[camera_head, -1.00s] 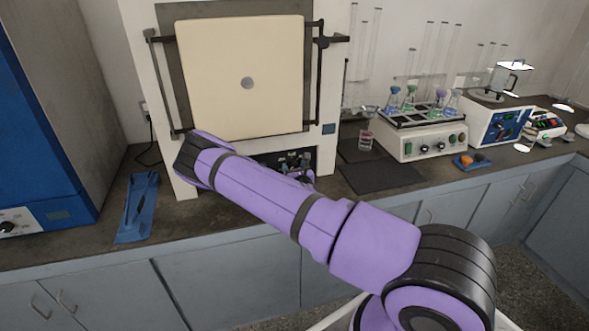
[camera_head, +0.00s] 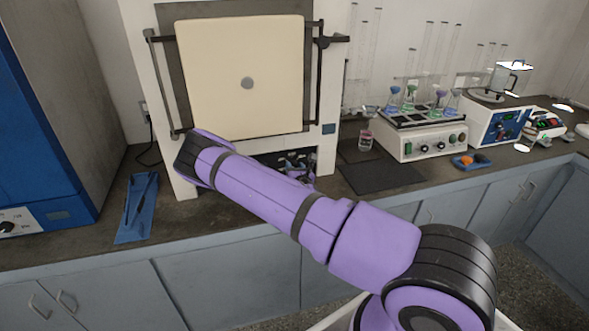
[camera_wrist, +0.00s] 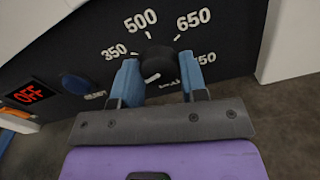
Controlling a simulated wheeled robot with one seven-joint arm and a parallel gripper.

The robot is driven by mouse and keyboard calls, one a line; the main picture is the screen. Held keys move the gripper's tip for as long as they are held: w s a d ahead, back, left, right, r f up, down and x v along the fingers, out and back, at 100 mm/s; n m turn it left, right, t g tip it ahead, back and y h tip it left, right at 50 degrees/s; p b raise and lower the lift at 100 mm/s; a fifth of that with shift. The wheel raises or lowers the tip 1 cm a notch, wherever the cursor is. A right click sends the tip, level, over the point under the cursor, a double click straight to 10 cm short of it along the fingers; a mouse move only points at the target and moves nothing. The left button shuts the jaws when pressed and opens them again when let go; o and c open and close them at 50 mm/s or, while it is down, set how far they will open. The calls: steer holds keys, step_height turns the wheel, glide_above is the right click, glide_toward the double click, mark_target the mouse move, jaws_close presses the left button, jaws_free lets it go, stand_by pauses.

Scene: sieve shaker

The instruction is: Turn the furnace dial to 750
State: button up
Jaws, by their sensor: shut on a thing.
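The furnace (camera_head: 328,100) stands at the back with its cream door (camera_head: 240,75) closed. Its black control panel, low on the front, is mostly behind my arm in the head view. In the wrist view the black dial (camera_wrist: 157,62) sits among the white marks 350, 500 and 650. A further mark at right shows only "50", its front part covered by a finger. My gripper (camera_wrist: 157,66) has its blue fingers on both sides of the dial and is shut on it. A small pale mark shows low on the dial; which number it points to is unclear.
A dark mat (camera_head: 382,176) and a flask shaker (camera_head: 428,140) are to the right.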

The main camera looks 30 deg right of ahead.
steer(key=m, duration=0.4)
steer(key=shift+m, duration=0.3)
steer(key=m, duration=0.4)
steer(key=shift+m, duration=0.3)
steer(key=m, duration=0.4)
steer(key=shift+m, duration=0.3)
steer(key=m, duration=0.4)
steer(key=shift+m, duration=0.7)
steer(key=o, duration=0.9)
steer(key=v, duration=1.1)
steer(key=shift+w, duration=0.1)
